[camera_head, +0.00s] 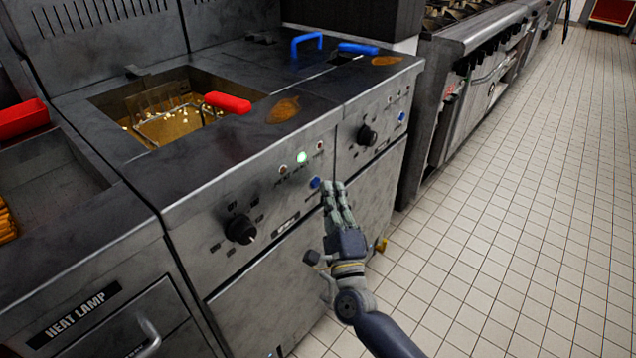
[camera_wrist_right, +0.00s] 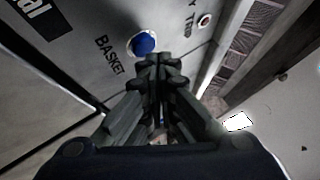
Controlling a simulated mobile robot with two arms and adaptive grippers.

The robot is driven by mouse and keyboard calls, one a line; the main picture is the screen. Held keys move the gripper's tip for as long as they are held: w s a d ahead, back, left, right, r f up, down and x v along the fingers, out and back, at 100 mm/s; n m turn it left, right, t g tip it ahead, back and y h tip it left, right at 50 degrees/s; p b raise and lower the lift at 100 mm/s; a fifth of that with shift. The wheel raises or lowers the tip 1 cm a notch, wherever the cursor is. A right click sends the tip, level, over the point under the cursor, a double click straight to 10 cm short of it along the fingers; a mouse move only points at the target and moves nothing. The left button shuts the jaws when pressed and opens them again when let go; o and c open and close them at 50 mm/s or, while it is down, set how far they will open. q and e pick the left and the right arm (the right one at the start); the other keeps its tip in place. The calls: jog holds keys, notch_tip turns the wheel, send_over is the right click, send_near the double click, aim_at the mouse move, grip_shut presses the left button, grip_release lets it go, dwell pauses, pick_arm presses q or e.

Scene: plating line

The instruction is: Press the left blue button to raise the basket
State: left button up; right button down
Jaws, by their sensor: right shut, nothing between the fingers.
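The left blue button (camera_head: 315,182) is on the front panel of the left fryer, just right of centre in the head view. In the right wrist view the blue button (camera_wrist_right: 143,43) sits beside the word BASKET, just beyond my fingertips. My right gripper (camera_head: 335,188) is shut and empty, its tips close to the button on its right side in the head view; I cannot tell whether they touch. The basket (camera_head: 168,112) with a red handle (camera_head: 228,103) sits down in the left fryer's oil among yellowish pieces. My left gripper is not in view.
A black knob (camera_head: 241,229) and a lit green lamp (camera_head: 302,157) share the panel. The right fryer has another blue button (camera_head: 402,117), a knob (camera_head: 367,135) and blue handles (camera_head: 307,42). A heat lamp station is at left. Tiled floor (camera_head: 520,220) is clear at right.

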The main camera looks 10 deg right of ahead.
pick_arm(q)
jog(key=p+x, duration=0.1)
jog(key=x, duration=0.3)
pick_arm(e)
jog(key=s+d, duration=0.3)
jog(key=s, duration=0.1)
jog(key=shift+s+d, duration=0.35)
